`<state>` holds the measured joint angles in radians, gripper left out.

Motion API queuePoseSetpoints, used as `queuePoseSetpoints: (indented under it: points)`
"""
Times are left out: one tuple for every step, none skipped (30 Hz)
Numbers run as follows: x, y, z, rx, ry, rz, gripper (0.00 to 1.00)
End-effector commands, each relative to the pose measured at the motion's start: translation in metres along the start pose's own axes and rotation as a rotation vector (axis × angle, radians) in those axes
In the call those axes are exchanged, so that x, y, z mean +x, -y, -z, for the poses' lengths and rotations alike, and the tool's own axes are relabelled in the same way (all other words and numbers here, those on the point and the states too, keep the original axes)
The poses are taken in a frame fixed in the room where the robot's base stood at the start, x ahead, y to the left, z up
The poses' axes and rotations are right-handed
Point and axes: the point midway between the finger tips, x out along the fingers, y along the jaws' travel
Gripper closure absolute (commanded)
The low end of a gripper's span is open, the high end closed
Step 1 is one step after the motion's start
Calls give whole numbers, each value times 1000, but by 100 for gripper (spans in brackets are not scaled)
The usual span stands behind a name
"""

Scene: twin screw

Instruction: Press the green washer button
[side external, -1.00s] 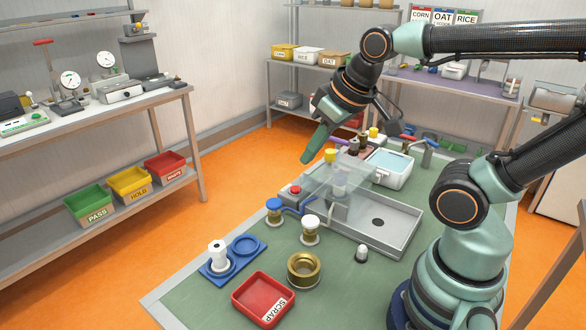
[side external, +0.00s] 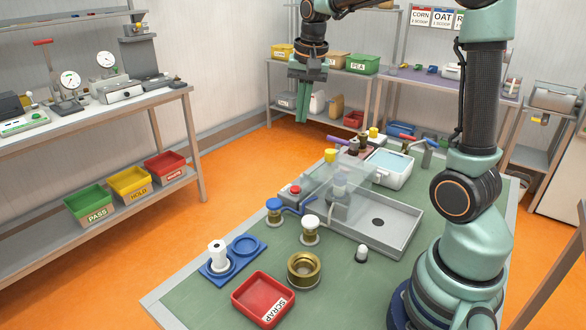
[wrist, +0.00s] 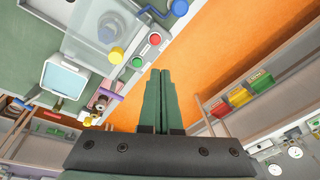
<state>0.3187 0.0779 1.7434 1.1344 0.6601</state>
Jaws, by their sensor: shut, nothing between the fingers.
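The green button (wrist: 137,62) shows in the wrist view on a grey control box, beside a red button (wrist: 155,39). In the side view the red button (side external: 295,189) shows near the clear cover (side external: 338,174), but I cannot make out the green one. My gripper (side external: 302,120) is shut and empty, pointing down, high up and beyond the bench's far left edge. In the wrist view its closed fingertips (wrist: 160,72) appear just below and right of the green button, apart from it.
A yellow knob (side external: 330,155) stands by the clear cover. A metal tray (side external: 395,240), a white basin (side external: 389,168), a blue-capped post (side external: 274,207) and a red scrap bin (side external: 263,298) crowd the bench. Open floor (side external: 235,165) lies left of it.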

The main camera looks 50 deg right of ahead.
Motion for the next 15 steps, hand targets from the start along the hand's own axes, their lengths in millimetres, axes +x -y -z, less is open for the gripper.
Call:
queuePoseSetpoints:
  points:
    - [8, -3, 13, 62, 16, -19, 100]
    - [12, -4, 20, 98, 23, -27, 100]
    - [18, -7, 28, 146, 33, -39, 100]
    - [22, -9, 35, 183, 41, -49, 100]
    - [27, -11, 41, 219, 47, -57, 100]
    - [33, -14, 49, 266, 56, -69, 100]
    - [38, -17, 55, 300, 63, -79, 100]
    - [42, -19, 61, 333, 68, -87, 100]
    - [48, -22, 68, 374, 75, -97, 100]
    - [52, -25, 72, 405, 80, -105, 100]
    - [56, -28, 76, 431, 85, -112, 100]
    - [61, -31, 81, 465, 90, -121, 100]
    - [65, -33, 85, 488, 94, -127, 100]
    - [68, -35, 88, 508, 97, -132, 100]
    - [71, -37, 91, 531, 101, -139, 100]
